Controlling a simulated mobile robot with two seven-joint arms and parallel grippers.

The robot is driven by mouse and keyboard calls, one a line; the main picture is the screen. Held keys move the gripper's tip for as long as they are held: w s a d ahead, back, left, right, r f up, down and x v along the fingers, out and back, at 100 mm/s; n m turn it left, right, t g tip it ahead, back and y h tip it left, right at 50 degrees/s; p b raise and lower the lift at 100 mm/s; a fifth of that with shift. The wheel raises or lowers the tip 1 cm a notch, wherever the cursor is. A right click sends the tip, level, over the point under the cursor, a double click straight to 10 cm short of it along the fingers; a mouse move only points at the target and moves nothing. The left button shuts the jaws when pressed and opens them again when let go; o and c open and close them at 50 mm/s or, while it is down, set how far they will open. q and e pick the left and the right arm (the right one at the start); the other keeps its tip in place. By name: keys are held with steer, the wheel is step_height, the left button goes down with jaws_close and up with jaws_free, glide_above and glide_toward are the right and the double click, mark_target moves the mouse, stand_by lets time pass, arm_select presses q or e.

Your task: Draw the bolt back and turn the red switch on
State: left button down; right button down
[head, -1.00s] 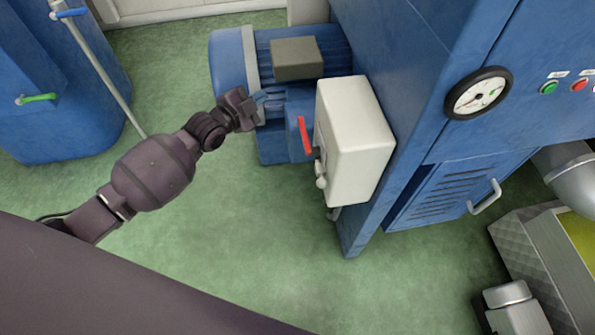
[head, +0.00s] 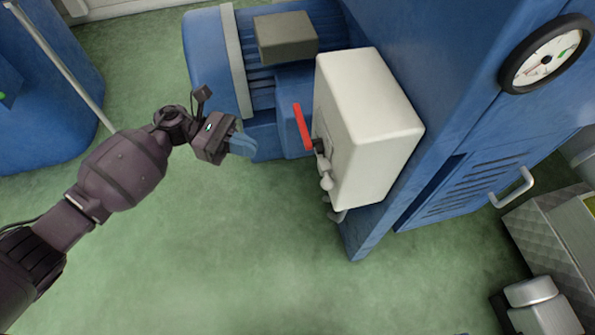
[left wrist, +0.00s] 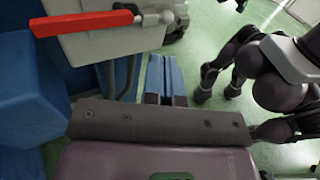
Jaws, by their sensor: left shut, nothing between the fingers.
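The white switch box (head: 370,115) is fixed to the side of the blue machine. The red switch (head: 303,127), a flat lever, stands out from its left face; in the left wrist view the red lever (left wrist: 85,22) lies across the upper left. Just below its pivot is a small pale knob (head: 326,183), seemingly the bolt's; how far the bolt is drawn I cannot tell. My left gripper (head: 244,146), with blue fingers, is shut and empty, left of the box and apart from the lever. Its fingers (left wrist: 165,78) are close together in the wrist view. My right gripper cannot be made out.
A blue motor (head: 213,60) with a grey top box (head: 286,37) stands behind my left gripper. The blue machine carries a gauge (head: 546,58) and a door handle (head: 512,190). A metal bin (head: 550,235) stands at right. The green floor (head: 220,260) in front is clear.

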arm_select(q)
steer(key=s+d+f, duration=0.1)
steer(key=s+d, duration=0.1)
steer(key=d, duration=0.4)
steer(key=s+d+f+m+b, duration=0.1)
steer(key=s+d, duration=0.1)
steer(key=d, duration=0.5)
steer(key=shift+f+g+y, duration=0.25)
steer(key=shift+g+y, duration=0.15)
steer(key=shift+s, duration=0.15)
steer(key=shift+s+d, duration=0.15)
steer(key=shift+s, duration=0.4)
steer(key=shift+s+d, duration=0.15)
steer(key=shift+s, duration=0.35)
steer(key=shift+a, duration=0.1)
